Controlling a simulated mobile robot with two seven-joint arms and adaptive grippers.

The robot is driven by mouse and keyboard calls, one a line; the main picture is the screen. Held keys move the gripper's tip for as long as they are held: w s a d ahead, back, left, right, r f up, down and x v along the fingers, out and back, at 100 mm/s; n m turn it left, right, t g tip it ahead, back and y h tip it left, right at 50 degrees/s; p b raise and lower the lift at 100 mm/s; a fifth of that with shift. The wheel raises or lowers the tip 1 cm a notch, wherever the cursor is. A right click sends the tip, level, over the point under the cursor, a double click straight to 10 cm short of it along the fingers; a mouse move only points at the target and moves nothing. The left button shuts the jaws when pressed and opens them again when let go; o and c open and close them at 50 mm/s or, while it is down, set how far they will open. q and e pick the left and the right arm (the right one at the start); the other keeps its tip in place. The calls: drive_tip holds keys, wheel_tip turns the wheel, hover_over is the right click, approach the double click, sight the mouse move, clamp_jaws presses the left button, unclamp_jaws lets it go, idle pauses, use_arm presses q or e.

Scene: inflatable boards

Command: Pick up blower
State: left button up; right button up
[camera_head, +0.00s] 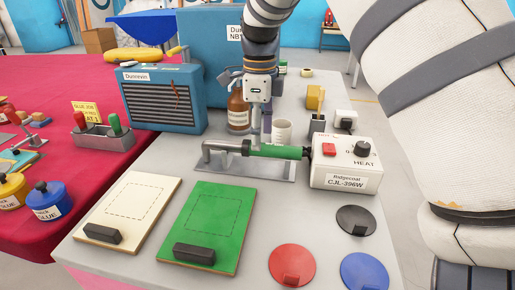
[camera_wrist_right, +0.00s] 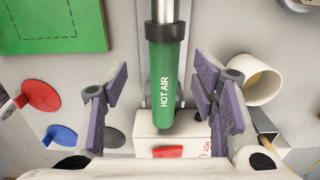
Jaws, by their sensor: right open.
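The blower has a green handle (camera_head: 280,151) marked HOT AIR, a black collar and a bent metal nozzle. It lies across a grey metal tray (camera_head: 220,170) on the table. My right gripper (camera_head: 261,132) is above the blower, pointing down. In the right wrist view the blower's green handle (camera_wrist_right: 165,85) runs between the purple finger pads of my open right gripper (camera_wrist_right: 160,75), with gaps on both sides. My left gripper is not in view.
A brown bottle (camera_head: 238,110) and a white cup (camera_head: 281,131) stand close behind the blower. A green board (camera_head: 212,215) and a cream board (camera_head: 135,205) lie in front left. Red (camera_head: 292,262), blue (camera_head: 364,270) and black (camera_head: 356,220) discs lie at front right.

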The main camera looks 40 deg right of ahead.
sight(250, 153)
drive_tip(key=f, duration=0.5)
drive_tip(key=shift+w+d+f, duration=0.15)
drive_tip(key=shift+d+f, duration=0.05)
drive_tip(key=shift+f, duration=0.05)
drive_tip(key=shift+r, duration=0.1)
drive_tip(key=c, duration=1.3)
drive_tip(key=shift+o, duration=0.2)
